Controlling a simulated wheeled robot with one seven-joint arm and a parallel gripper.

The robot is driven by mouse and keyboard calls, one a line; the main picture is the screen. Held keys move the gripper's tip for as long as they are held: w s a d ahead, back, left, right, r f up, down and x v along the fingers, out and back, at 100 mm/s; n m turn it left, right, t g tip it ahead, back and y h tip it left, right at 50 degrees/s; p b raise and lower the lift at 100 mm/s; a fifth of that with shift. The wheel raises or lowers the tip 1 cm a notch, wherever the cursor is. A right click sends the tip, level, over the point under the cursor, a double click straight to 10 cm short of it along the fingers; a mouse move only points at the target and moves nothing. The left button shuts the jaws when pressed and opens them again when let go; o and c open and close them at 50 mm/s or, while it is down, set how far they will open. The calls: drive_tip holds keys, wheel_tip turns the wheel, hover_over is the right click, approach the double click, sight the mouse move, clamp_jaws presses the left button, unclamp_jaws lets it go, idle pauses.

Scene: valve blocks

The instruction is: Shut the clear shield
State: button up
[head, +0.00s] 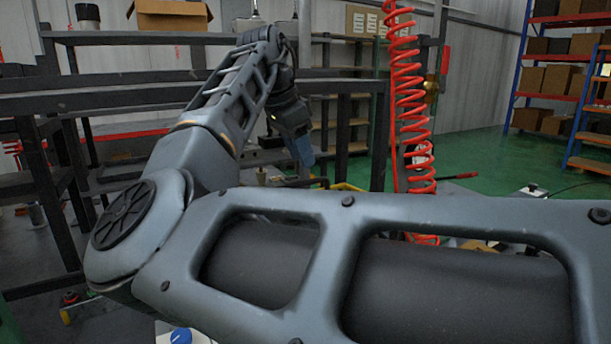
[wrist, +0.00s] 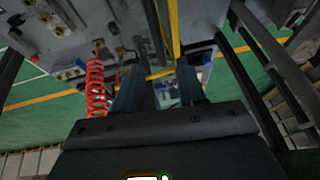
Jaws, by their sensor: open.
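My gripper (head: 303,153) shows in the head view at the end of my bent arm, pointing down, with its fingertips partly blurred against the background. In the wrist view its two dark blue fingers (wrist: 158,88) stand apart, with nothing seen held between them. I cannot clearly make out the clear shield in either view. A yellow bar (wrist: 174,28) runs above and beyond the fingers in the wrist view. A yellow piece (head: 346,187) also shows low behind my arm in the head view. My forearm hides much of the lower scene.
A red coiled hose (head: 408,95) hangs right of my gripper and shows at left in the wrist view (wrist: 96,88). Dark metal racks (head: 110,100) stand at left and behind. A grey panel with brass fittings (wrist: 70,70) fills the wrist view's upper left.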

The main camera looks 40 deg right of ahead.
drive_tip(key=x, duration=0.5)
drive_tip(key=shift+d+f, duration=0.15)
drive_tip(key=shift+f, duration=0.2)
clamp_jaws()
idle(0.4)
